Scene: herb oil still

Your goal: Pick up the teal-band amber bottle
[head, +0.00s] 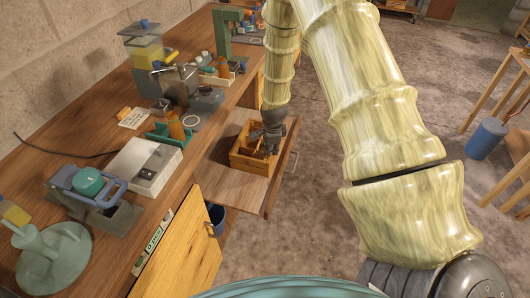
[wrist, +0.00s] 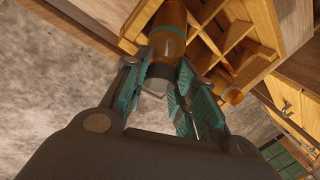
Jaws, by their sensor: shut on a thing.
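The teal-band amber bottle (wrist: 169,28) shows in the wrist view, with its teal band near the fingertips. My gripper (wrist: 170,72) is shut on it, one finger on each side. The bottle is over or partly inside a divided wooden crate (wrist: 252,40); I cannot tell whether it still touches the crate. In the head view my gripper (head: 272,137) is down at the wooden crate (head: 240,160), and the bottle itself is hard to make out there.
The crate stands on a pulled-out wooden board (head: 225,178) beside the workbench. Another amber bottle (wrist: 232,96) lies by the crate dividers in the wrist view. On the bench are an orange bottle (head: 175,125), a white scale-like box (head: 145,163) and a green stand (head: 222,40).

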